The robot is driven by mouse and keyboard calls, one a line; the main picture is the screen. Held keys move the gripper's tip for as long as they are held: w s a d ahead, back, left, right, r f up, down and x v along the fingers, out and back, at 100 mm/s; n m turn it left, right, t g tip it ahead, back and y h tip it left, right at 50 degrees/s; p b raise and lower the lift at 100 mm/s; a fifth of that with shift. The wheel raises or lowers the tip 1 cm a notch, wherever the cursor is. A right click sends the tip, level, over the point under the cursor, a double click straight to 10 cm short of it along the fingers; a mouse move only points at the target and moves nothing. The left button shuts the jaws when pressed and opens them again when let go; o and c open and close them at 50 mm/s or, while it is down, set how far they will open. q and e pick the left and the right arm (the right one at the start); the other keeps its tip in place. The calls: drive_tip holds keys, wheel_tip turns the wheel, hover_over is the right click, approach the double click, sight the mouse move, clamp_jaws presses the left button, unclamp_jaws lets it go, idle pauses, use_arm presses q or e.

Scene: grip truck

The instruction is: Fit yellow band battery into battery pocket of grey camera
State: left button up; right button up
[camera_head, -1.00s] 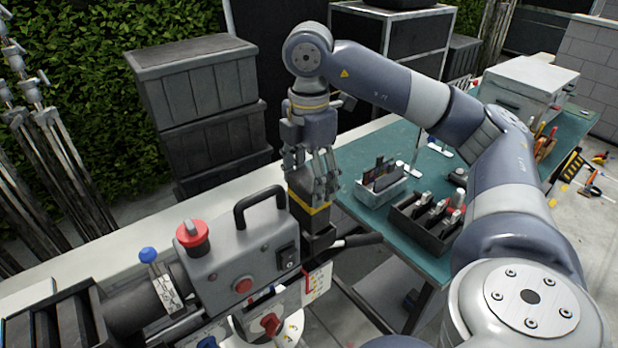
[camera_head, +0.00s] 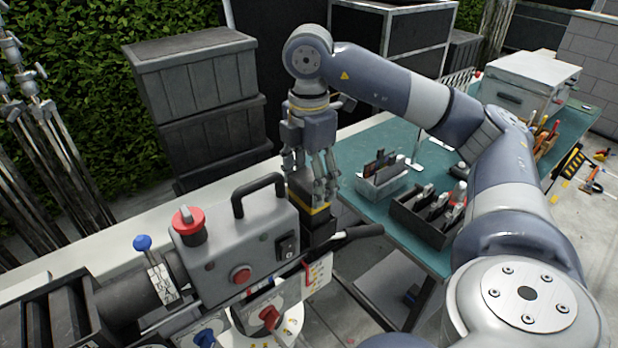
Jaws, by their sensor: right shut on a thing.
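The grey camera (camera_head: 222,262) stands at the lower middle, with a black top handle and a red knob. My right gripper (camera_head: 318,198) points down just right of the camera's handle. It is shut on the yellow band battery (camera_head: 314,210), a dark block with a yellow stripe near its lower end. The battery is roughly upright. A black block (camera_head: 319,232) shows directly below the stripe at the camera's right end. I cannot tell whether the battery is inside the pocket or just above it. My left gripper is out of view.
A green table (camera_head: 355,155) on the right holds a pale bin (camera_head: 384,190) and a black tray (camera_head: 424,224) with several items. A black handle (camera_head: 358,232) sticks out right of the camera. Dark crates (camera_head: 205,100) are stacked behind.

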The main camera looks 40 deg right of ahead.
drive_tip(key=shift+f+b, duration=0.5)
drive_tip(key=shift+f, duration=0.2)
drive_tip(key=o, duration=1.9)
drive_tip(key=shift+r, duration=0.1)
drive_tip(key=shift+r, duration=6)
